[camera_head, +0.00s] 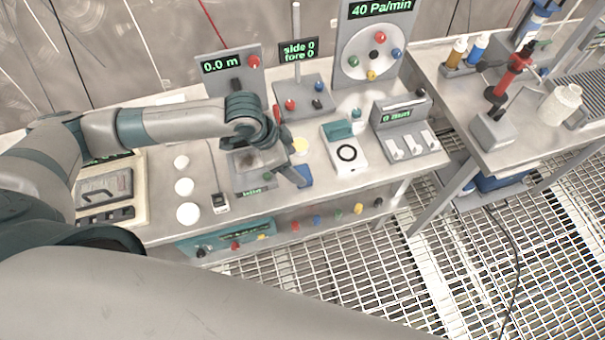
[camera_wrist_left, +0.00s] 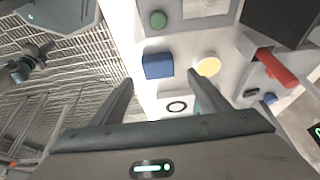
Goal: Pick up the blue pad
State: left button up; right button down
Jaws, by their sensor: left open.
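The blue pad (camera_head: 306,174) is a small block at the bench's front edge, partly hidden by my left gripper (camera_head: 292,172) in the head view. In the left wrist view the blue pad (camera_wrist_left: 158,65) lies just beyond the fingertips, between their lines. My left gripper (camera_wrist_left: 160,82) is open, with nothing between its fingers. The pad looks clear of both fingers.
A yellow round pad (camera_wrist_left: 208,66) lies beside the blue one, and a green round pad (camera_wrist_left: 158,19) lies farther off. A red lever (camera_wrist_left: 276,68) stands close on the right. A white device with a black ring (camera_head: 346,153) sits to the pad's right.

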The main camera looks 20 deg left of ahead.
aim_at(302, 174)
pick_arm(q)
jog(key=shift+d+f+p, duration=0.2)
jog(key=shift+f+p, duration=0.1)
jog(key=p+x, duration=0.1)
jog(key=x, duration=0.2)
jog(key=shift+d+f, duration=0.1)
jog(key=shift+f, duration=0.4)
jog(key=c, duration=1.1)
